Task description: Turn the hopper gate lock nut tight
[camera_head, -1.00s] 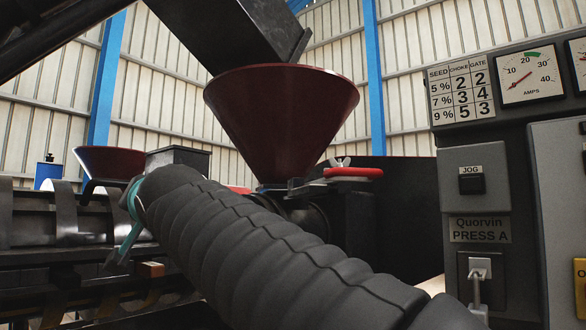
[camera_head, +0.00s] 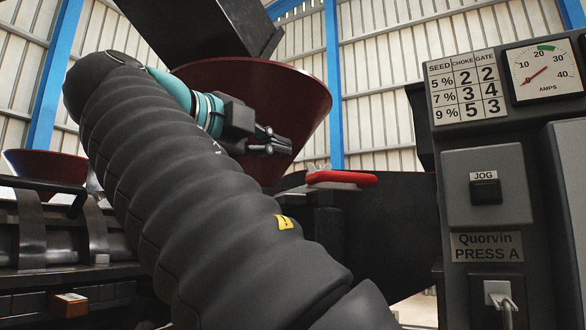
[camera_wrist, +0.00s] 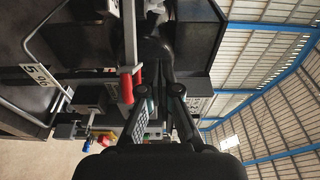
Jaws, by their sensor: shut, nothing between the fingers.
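The hopper gate lock nut (camera_head: 318,168) looks like a small pale wing nut at the hopper's foot. It sits beside the red-handled gate slide (camera_head: 345,180). The red handle also shows in the wrist view (camera_wrist: 126,87), left of the fingers. My gripper (camera_head: 280,143) is shut and empty, in front of the dark red hopper (camera_head: 305,100). In the head view it is up and left of the nut, apart from it. In the wrist view my gripper (camera_wrist: 164,88) points toward dark machine parts. I cannot make out the nut clearly there.
A control panel with a JOG button (camera_head: 485,193), amps dial (camera_head: 542,72) and settings chart (camera_head: 466,88) stands at the right. A dark chute (camera_head: 200,25) hangs above the hopper. Another red hopper (camera_head: 45,167) and the press barrel are at the left.

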